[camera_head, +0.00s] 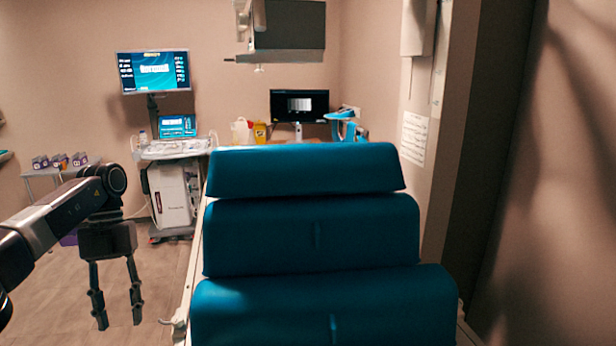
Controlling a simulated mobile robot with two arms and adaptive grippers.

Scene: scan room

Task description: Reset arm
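My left gripper (119,312) hangs at the lower left in the head view, fingers pointing down. Its two dark fingers are apart with nothing between them. It is above the floor, left of the blue padded chair (312,235), and apart from it. My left arm comes in from the left edge. My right arm and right gripper do not show in this view.
The blue chair fills the middle foreground. Behind it at left stand a white cart (172,190) with a screen (153,71) and a small side table (62,170) with boxes. A monitor (299,105) stands at the back. Bare floor (60,300) shows at left.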

